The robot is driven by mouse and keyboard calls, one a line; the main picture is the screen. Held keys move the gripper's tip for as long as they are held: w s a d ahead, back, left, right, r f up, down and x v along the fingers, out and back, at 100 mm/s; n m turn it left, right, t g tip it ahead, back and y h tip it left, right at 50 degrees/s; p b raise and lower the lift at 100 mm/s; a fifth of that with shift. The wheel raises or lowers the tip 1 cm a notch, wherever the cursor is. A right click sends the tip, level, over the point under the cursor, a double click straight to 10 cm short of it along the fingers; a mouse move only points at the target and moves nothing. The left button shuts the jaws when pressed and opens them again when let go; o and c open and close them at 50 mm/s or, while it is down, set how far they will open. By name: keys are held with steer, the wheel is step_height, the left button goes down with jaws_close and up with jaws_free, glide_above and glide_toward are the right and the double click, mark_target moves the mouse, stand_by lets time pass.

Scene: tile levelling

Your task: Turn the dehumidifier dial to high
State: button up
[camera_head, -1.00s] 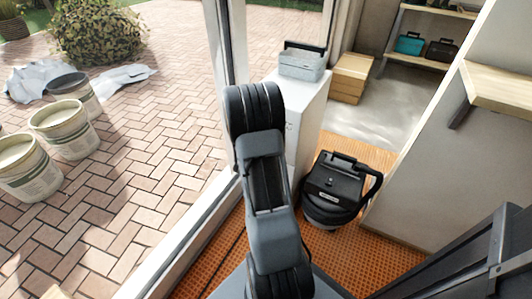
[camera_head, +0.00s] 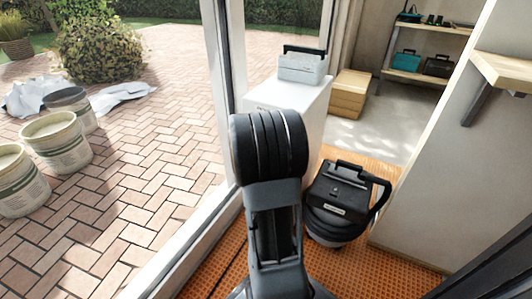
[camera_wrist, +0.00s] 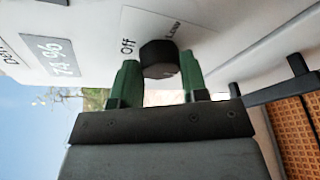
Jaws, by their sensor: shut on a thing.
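The white dehumidifier (camera_head: 292,97) stands by the window frame in the head view, partly hidden behind my arm. In the wrist view its pale panel (camera_wrist: 85,25) fills the top, with a grey display reading about 74 %. The black round dial (camera_wrist: 158,58) sits on this panel, with "Off" and "Low" printed beside it. Any "High" mark is hidden or out of view. My gripper (camera_wrist: 158,66) has its two green fingers on either side of the dial and is shut on it. In the head view my arm hides the gripper and dial.
A grey toolbox (camera_head: 302,66) with a black handle sits on top of the dehumidifier. A black wet vacuum (camera_head: 340,200) stands on the orange mat just right of my arm. A wooden box (camera_head: 350,92) is behind. The window frame (camera_head: 190,245) runs close on the left.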

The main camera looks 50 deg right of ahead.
steer(key=shift+s, duration=0.1)
steer(key=o, duration=0.9)
